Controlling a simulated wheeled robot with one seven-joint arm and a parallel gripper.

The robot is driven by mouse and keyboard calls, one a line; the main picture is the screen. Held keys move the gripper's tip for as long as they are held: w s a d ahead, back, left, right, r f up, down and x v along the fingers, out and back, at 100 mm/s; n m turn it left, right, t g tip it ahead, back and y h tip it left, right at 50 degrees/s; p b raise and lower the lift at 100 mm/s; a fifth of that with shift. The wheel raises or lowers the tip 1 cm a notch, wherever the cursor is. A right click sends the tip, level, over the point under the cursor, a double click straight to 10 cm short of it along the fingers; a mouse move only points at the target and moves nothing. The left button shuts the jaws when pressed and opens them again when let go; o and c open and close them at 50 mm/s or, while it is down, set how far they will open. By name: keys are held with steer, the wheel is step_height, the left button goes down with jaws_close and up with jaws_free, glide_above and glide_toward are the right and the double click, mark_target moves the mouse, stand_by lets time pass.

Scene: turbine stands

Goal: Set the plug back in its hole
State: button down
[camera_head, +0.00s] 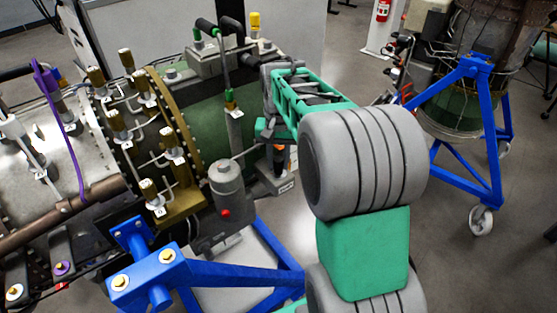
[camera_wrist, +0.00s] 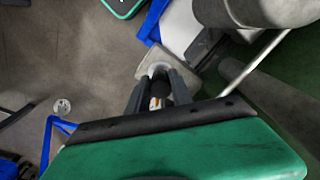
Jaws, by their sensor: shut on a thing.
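In the wrist view, my gripper (camera_wrist: 159,85) is shut on a small dark, round-ended thing, which I take to be the plug (camera_wrist: 158,86). A white and orange part shows just below it between the fingers. A pale round shape (camera_wrist: 158,68) lies just beyond the fingertips, on a light grey block. I cannot tell whether this is the hole, nor whether the plug touches it. In the head view, my green and grey arm reaches to the right side of the turbine (camera_head: 218,125); the fingers and plug are largely hidden there.
A grey cylinder (camera_head: 226,184) with a red button stands left of my gripper. A labelled grey block (camera_head: 275,184) sits below. A blue stand (camera_head: 215,270) carries the turbine. Another blue stand (camera_head: 480,130) is at right. Open floor lies between them.

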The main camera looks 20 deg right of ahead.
steer(key=c, duration=1.3)
jaws_free()
steer(key=shift+s+f, duration=0.3)
steer(key=shift+f, duration=0.4)
steer(key=shift+o, duration=1.2)
steer(key=shift+w, duration=0.3)
steer(key=shift+o, duration=0.2)
steer(key=shift+s+r, duration=0.1)
steer(key=shift+r, duration=0.15)
steer(key=shift+o, duration=0.7)
steer(key=shift+r, duration=0.15)
step_height(320, 180, up, 7)
steer(key=p, duration=0.5)
